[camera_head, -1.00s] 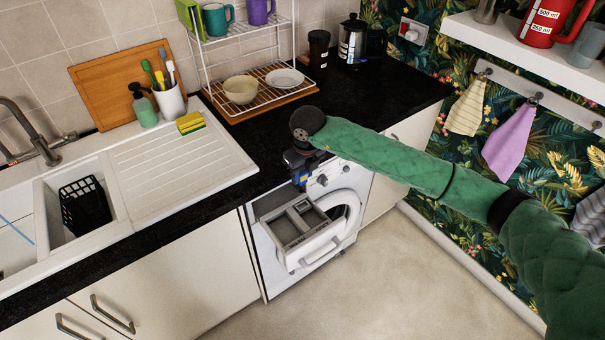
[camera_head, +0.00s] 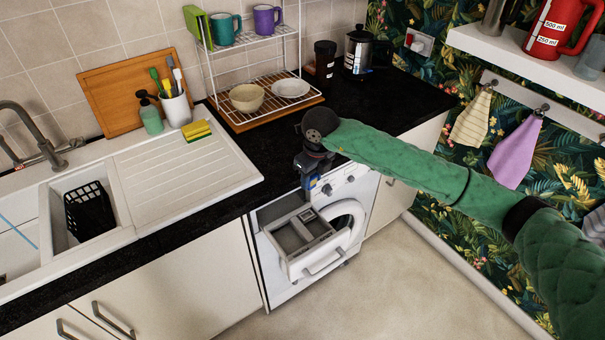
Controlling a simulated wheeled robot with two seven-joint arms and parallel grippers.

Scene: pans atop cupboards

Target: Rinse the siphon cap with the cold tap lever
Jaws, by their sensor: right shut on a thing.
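My right gripper (camera_head: 308,192) comes down just above the back of the open detergent drawer (camera_head: 300,238) of the white washing machine. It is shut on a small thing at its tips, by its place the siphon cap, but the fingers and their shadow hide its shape. The drawer is pulled out and its grey compartments show. The tap (camera_head: 45,150) stands behind the white sink (camera_head: 128,225) at the far left. I cannot make out a separate cold lever clearly. My left gripper is not in view.
A black basket (camera_head: 88,210) sits in the sink basin. A wire rack (camera_head: 240,118) with dishes stands on the black worktop.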

